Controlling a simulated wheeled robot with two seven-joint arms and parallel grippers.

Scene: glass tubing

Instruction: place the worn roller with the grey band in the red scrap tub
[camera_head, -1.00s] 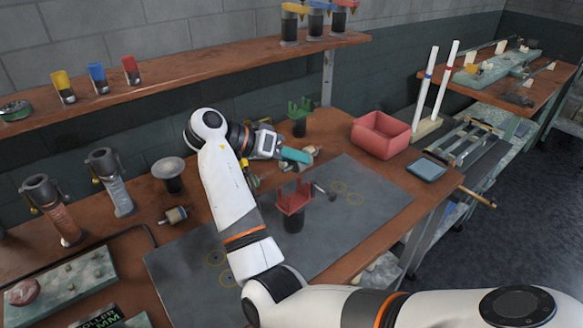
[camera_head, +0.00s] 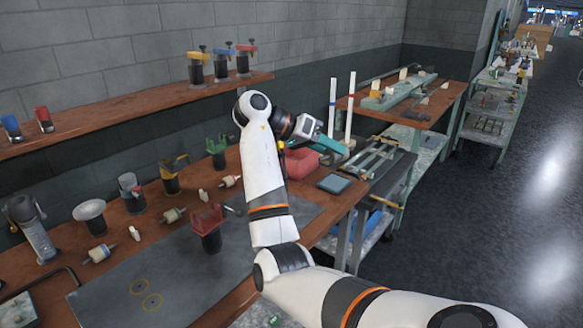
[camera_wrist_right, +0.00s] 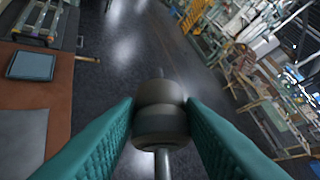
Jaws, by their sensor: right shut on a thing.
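My right gripper (camera_head: 330,145) is at the red tub (camera_head: 302,165), which its arm and fingers partly hide in the head view. In the right wrist view, the two teal fingers are shut on a dark grey roller (camera_wrist_right: 161,118) with a metal spindle, held between the fingertips. The roller is hidden in the head view, and its band is hard to make out in the wrist view. I cannot tell whether the gripper is above the tub or beside it. The tub does not show in the wrist view. My left gripper is not in view.
Other rollers (camera_head: 174,215) lie on the brown bench at left, among dark stands with coloured tops. A red-topped stand (camera_head: 207,228) is on the grey mat (camera_head: 120,290). Two white posts (camera_head: 349,112) rise behind the tub. A blue-grey pad (camera_head: 334,184) lies in front of it.

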